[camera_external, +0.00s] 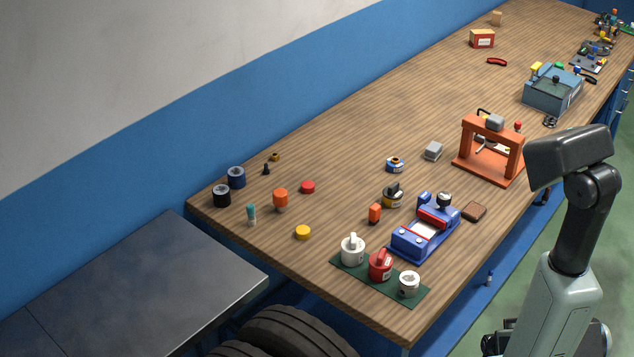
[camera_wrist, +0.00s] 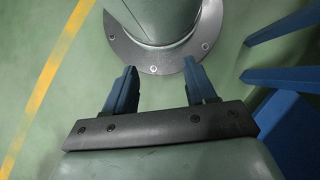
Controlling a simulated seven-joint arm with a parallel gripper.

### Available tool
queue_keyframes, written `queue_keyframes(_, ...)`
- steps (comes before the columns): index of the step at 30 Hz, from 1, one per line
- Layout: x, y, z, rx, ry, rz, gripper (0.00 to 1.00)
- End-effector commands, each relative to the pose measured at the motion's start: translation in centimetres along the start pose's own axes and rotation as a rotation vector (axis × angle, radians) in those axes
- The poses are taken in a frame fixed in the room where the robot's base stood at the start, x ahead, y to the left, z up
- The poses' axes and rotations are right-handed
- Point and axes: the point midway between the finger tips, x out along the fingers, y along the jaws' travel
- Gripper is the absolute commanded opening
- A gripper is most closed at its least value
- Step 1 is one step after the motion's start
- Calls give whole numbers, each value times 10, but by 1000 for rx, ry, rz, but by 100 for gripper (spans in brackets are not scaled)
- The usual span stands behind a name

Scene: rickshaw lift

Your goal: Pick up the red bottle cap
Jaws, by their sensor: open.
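The red bottle cap (camera_external: 308,187) looks like a small flat red disc. It lies on the wooden workbench (camera_external: 330,150) near its left end, to the right of an orange object (camera_external: 280,198). In the wrist view my gripper (camera_wrist: 163,80) is open, with its two blue fingers apart and nothing between them. It faces the green floor and a round grey base plate. In the external view my arm stands off the bench at the right, far from the cap, and the gripper's fingers do not show there. The cap is not in the wrist view.
A yellow cap (camera_external: 303,232) lies in front of the red one. Black and blue cylinders (camera_external: 236,177) stand at the left edge. A blue device (camera_external: 426,229), a green mat (camera_external: 351,266) with containers and an orange press frame (camera_external: 490,150) stand between my arm and the cap.

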Motion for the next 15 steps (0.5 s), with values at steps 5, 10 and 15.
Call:
queue_keyframes(5,0,0,0,0,0,0,73)
queue_keyframes(10,0,0,0,0,0,0,73)
queue_keyframes(15,-6,0,-11,7,22,-16,73)
